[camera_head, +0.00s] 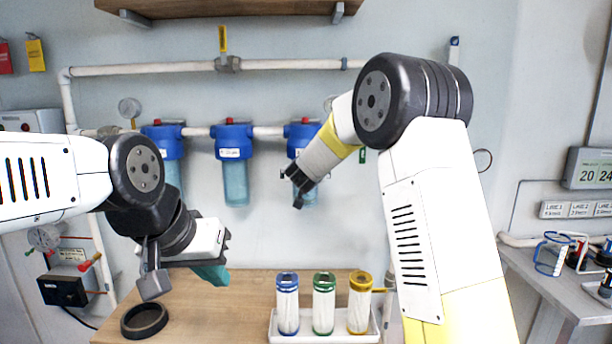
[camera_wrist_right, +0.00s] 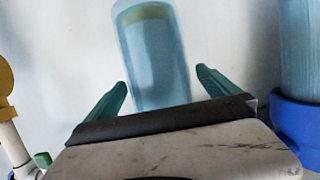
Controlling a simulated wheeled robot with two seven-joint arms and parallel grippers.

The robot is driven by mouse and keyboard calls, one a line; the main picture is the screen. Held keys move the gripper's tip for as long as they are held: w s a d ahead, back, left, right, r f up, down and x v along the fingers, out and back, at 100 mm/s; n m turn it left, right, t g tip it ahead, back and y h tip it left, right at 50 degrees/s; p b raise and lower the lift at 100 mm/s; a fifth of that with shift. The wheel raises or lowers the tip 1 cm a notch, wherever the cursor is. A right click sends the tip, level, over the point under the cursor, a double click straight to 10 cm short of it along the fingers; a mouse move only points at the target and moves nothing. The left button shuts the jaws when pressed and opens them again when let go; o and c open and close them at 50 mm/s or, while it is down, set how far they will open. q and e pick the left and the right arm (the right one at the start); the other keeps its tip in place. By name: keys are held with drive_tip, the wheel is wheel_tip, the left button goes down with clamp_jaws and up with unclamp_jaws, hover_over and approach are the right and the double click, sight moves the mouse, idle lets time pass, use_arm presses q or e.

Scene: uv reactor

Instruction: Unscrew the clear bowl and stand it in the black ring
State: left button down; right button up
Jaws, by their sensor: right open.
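Three filter housings with blue caps hang from the wall pipe, each with a clear bluish bowl. The right-hand bowl (camera_head: 312,193) is partly hidden by my right gripper (camera_head: 297,188). In the right wrist view this clear bowl (camera_wrist_right: 150,55) shows beyond and between the teal fingers of the right gripper (camera_wrist_right: 160,90), which is open; the bowl's capped end is hidden. The black ring (camera_head: 145,319) lies flat and empty on the wooden table at left. My left gripper (camera_head: 212,272) points right and down above the table; its finger gap cannot be made out.
The middle bowl (camera_head: 236,183) and left bowl (camera_head: 173,175) hang beside it. A white tray (camera_head: 277,337) with blue-, green- and yellow-topped cartridges stands on the table (camera_head: 205,312). A side bench (camera_head: 560,292) is at right. The table between ring and tray is clear.

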drive_tip(key=shift+w, duration=0.3)
